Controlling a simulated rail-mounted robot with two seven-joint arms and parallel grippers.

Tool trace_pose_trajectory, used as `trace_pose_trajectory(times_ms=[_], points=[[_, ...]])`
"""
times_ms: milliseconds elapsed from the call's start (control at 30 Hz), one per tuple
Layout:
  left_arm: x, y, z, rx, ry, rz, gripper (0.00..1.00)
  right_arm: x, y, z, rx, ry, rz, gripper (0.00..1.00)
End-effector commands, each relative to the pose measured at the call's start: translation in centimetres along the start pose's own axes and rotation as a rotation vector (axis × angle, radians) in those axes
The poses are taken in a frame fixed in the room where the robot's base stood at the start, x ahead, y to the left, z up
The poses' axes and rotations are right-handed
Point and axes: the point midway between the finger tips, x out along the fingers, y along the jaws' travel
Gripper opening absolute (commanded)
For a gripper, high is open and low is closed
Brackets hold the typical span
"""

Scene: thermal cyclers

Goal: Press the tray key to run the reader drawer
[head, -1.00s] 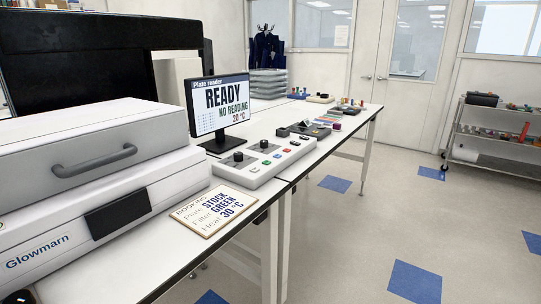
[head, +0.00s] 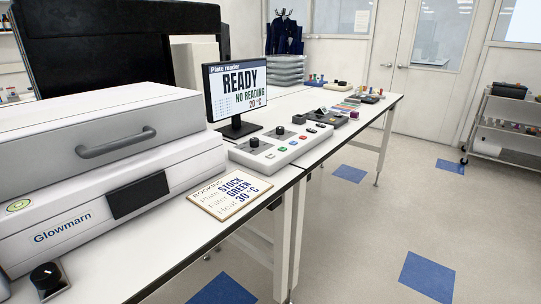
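The plate reader (head: 150,213), marked Glowmarn, stands on the bench at the left, with a grey bar handle (head: 117,143) and a dark front panel (head: 138,195). A control box (head: 264,155) with two black knobs and several coloured keys sits to its right. The key labels are too small to read, so I cannot tell which is the tray key. The monitor (head: 239,91) reads READY, NO READING, 20 °C. A booking card (head: 230,195) reads Stock, Green, 30 °C. Neither gripper is in view.
A black knob on a small base (head: 46,277) sits at the lower left. The bench (head: 185,238) runs away to the right, with small items beyond the control box. A wheeled cart (head: 505,130) stands at the far right. The floor (head: 360,230) right of the bench is clear.

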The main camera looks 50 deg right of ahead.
Motion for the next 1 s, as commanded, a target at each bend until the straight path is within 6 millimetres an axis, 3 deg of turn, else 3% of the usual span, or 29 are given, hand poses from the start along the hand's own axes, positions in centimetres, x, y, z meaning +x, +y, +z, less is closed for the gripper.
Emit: trace_pose_trajectory(times_ms=[67,500,1000], points=[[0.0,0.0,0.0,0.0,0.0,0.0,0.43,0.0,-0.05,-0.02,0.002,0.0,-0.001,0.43],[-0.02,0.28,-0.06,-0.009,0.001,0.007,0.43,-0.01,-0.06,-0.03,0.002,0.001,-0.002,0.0],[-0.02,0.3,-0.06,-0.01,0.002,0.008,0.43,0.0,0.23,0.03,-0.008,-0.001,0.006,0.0]])
